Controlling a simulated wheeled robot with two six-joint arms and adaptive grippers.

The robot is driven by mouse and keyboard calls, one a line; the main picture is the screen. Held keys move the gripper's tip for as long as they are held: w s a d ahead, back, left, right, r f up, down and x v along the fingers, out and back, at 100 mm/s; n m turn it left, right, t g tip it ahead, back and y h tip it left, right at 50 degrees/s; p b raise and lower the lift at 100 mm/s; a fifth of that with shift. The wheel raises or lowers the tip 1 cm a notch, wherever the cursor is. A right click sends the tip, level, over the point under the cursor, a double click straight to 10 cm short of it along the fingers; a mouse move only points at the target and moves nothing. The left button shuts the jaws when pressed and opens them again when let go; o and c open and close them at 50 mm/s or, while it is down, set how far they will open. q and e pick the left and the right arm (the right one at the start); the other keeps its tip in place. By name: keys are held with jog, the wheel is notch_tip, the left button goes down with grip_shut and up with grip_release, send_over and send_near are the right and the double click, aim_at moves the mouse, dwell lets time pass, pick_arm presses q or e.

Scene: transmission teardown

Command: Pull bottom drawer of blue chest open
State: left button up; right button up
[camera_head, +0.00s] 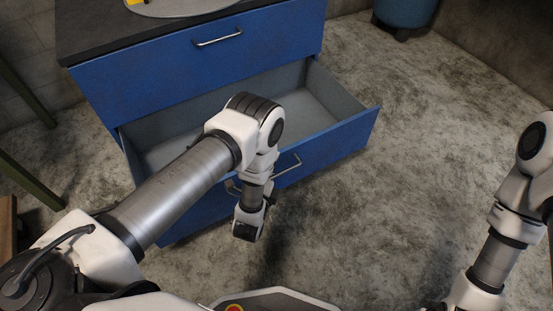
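The blue chest (150,88) stands at the upper left with a dark top. Its bottom drawer (335,143) is pulled well out, showing an empty grey interior (305,98). A metal bar handle (289,170) runs across the drawer's blue front, partly hidden by my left arm. My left arm reaches over the open drawer, and its wrist end with the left gripper (266,203) hangs just in front of the handle. The fingers are mostly hidden, so I cannot tell whether they touch the handle. My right arm is at the right edge; its gripper is out of frame.
The upper drawer (215,60) is closed and has its own handle (218,38). A round grey plate (185,8) lies on the chest top. A blue wheeled bin (404,12) stands at the back. The grey floor right of the drawer is clear.

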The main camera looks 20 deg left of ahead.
pick_arm(q)
jog(key=shift+s+a+r, duration=0.2)
jog(key=shift+s+r, duration=0.25)
jog(key=shift+s, duration=0.15)
jog(key=shift+c, duration=0.7)
jog(key=shift+o, duration=0.7)
jog(key=shift+s+r+p, duration=0.2)
jog(key=shift+s+p, duration=0.2)
jog(key=shift+s, duration=0.5)
jog(key=shift+s+d+f, duration=0.15)
jog(key=shift+s+d, duration=0.05)
jog(key=shift+s, duration=0.85)
jog(key=shift+c, duration=0.5)
jog(key=shift+s, duration=0.3)
jog(key=shift+c, duration=0.3)
jog(key=shift+s+d+r, duration=0.15)
jog(key=shift+s+r, duration=0.05)
jog(key=shift+r, duration=0.05)
jog(key=c, duration=0.5)
jog(key=shift+f, duration=0.3)
pick_arm(e)
notch_tip(320, 180, up, 2)
jog(key=shift+s+r, duration=0.1)
jog(key=shift+s, duration=0.05)
pick_arm(q)
jog(key=shift+w, duration=0.1)
